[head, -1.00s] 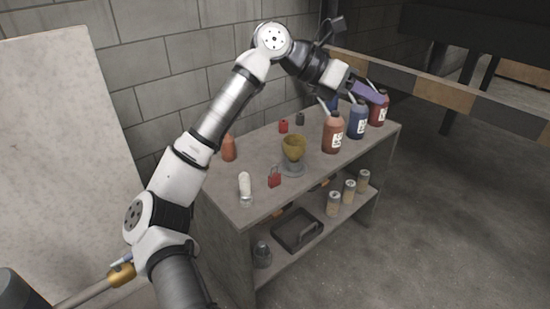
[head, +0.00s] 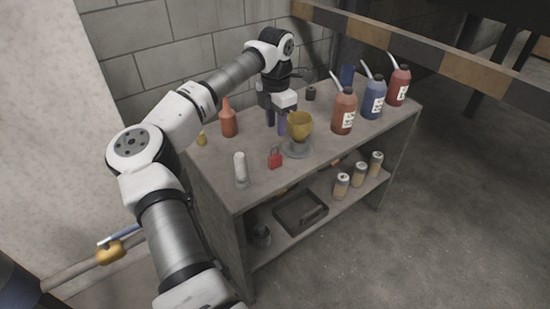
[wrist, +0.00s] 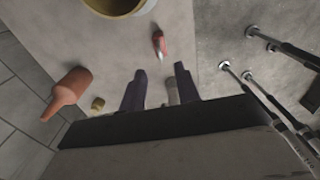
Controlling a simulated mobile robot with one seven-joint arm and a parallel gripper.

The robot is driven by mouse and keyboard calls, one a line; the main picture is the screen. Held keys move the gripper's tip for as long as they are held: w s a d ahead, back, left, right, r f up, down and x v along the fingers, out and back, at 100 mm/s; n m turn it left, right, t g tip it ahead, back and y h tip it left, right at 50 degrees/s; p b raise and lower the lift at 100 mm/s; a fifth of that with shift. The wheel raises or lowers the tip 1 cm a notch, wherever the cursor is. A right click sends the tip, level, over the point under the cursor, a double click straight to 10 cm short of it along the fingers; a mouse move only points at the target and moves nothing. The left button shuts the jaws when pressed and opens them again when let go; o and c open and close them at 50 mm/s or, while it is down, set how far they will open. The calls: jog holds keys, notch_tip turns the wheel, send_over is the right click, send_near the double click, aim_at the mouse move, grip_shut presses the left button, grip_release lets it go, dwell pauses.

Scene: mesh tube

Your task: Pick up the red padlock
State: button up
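The red padlock (head: 275,158) stands on the tabletop, in front of and left of the yellow goblet (head: 300,126). In the wrist view the padlock (wrist: 160,42) is small, beyond the fingertips. My gripper (head: 276,127) points down over the table, behind the padlock and beside the goblet. Its two purple fingers are apart, with nothing held between them, and the wrist view shows the same open gripper (wrist: 160,70). The padlock is clear of the fingers and fully visible.
A white-capped bottle (head: 240,170) stands left of the padlock. An orange squeeze bottle (head: 228,118) and a small yellow object (head: 201,139) are at the back left. Red (head: 344,112) and blue (head: 373,100) bottles stand at the right. A lower shelf holds a dark tray (head: 300,212).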

aim_at(275, 156)
jog(key=shift+a+f+p, duration=0.1)
jog(key=shift+f+p, duration=0.6)
jog(key=shift+f, duration=2.8)
grip_shut()
